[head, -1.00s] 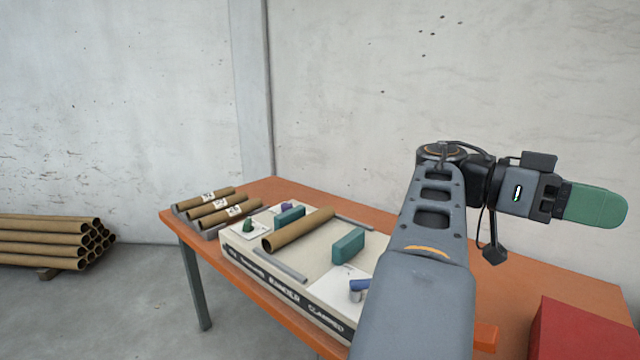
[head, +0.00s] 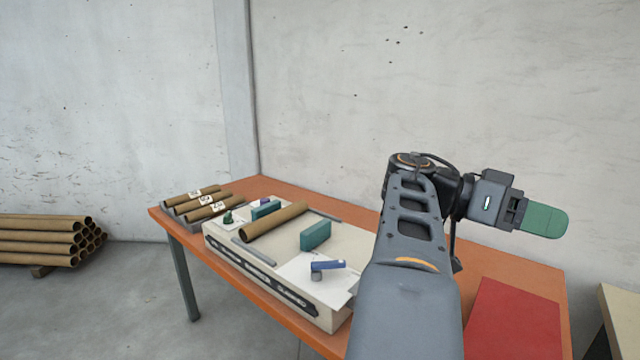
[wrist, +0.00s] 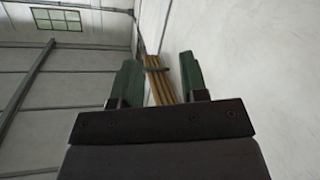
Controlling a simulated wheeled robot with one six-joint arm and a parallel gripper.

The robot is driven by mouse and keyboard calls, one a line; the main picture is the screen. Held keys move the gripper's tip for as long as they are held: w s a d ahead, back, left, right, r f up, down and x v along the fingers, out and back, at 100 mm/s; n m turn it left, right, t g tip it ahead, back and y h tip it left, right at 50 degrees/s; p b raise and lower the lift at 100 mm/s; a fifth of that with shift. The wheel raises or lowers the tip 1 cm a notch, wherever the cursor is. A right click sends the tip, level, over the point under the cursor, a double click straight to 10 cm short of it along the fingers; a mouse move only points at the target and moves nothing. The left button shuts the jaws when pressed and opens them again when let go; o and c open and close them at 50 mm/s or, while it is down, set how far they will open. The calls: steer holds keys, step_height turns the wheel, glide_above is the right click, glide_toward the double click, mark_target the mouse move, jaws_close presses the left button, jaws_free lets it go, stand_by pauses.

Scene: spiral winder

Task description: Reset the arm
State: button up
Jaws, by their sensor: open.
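My arm reaches up over the right part of the orange table, and my gripper (head: 545,220) points to the right in the head view, clear of the table and everything on it. In the wrist view its two green fingers (wrist: 158,85) stand apart with nothing between them. Beyond the gap are a pale wall and some long tan poles or tubes far off. The winder (head: 330,314), a cream box with a brown cardboard tube (head: 274,222) lying across it, stands on the table left of my arm. A blue handle (head: 328,265) sits near its front right corner.
The orange table (head: 505,262) carries a rack of several labelled tubes (head: 204,203) at its far left. Teal blocks (head: 315,236) sit on the winder. A stack of tubes (head: 45,243) lies on the floor at left.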

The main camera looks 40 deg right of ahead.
steer(key=w+a+f+n+t+h+p, duration=0.1)
steer(key=w+a+f+n+t+p, duration=0.1)
steer(key=w+f+n+t+p, duration=0.25)
steer(key=w+a+f+n+t+p, duration=0.1)
steer(key=w+a+n+t, duration=0.15)
steer(key=w+n, duration=0.35)
steer(key=w+a+f+n+t+h+p, duration=0.1)
steer(key=w+f+n+t+p, duration=0.1)
steer(key=w+n+t+p, duration=0.3)
steer(key=w+a+f+n+t+y+p, duration=0.1)
steer(key=w+a+n+t+y+p, duration=0.1)
steer(key=a, duration=0.6)
steer(key=w+a+f+n+t+y+p, duration=0.2)
steer(key=w+a+n+y, duration=0.1)
steer(key=a, duration=0.5)
steer(key=w+a+f+n+t+y+p, duration=0.2)
steer(key=w+a+n, duration=0.3)
steer(key=a, duration=0.4)
steer(key=shift+f+n+t+y+p, duration=0.2)
steer(key=shift+n+t+y+p, duration=0.1)
steer(key=shift+n+y+p, duration=0.4)
steer(key=shift+s, duration=0.15)
